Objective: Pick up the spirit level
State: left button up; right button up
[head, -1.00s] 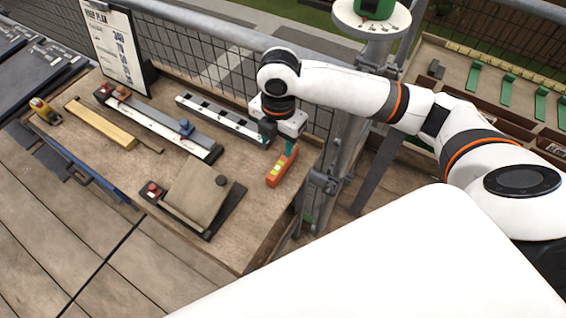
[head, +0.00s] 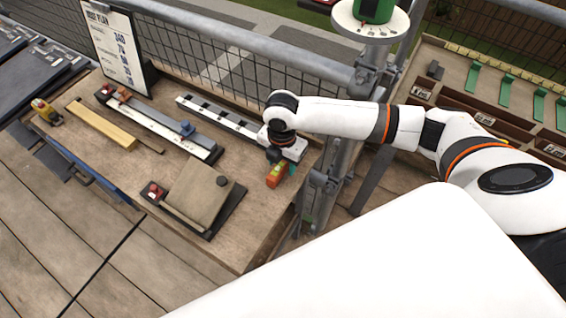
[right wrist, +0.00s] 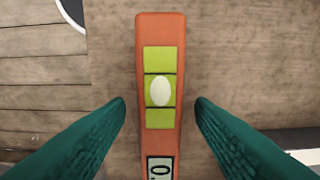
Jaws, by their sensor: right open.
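The spirit level is an orange bar with a yellow-green vial window. In the head view the spirit level (head: 274,180) lies on the right part of the wooden bench, its far part hidden under my right gripper (head: 284,165). In the right wrist view the spirit level (right wrist: 160,90) runs upright down the middle of the picture, with a small digital display near the bottom edge. The two green fingers of my right gripper (right wrist: 160,108) stand open on either side of it, with a gap on each side. My left gripper is not in view.
The bench (head: 240,240) also holds a long slotted metal rail (head: 215,115), a board with a blue clamp (head: 186,128), a wooden block (head: 105,125), a brown pad (head: 198,190) and a yellow tape measure (head: 44,110). A scaffold post (head: 345,160) stands close to the right.

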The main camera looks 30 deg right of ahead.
jog(key=shift+f, duration=0.45)
jog(key=shift+c, duration=0.6)
grip_shut()
jog(key=shift+r, duration=0.1)
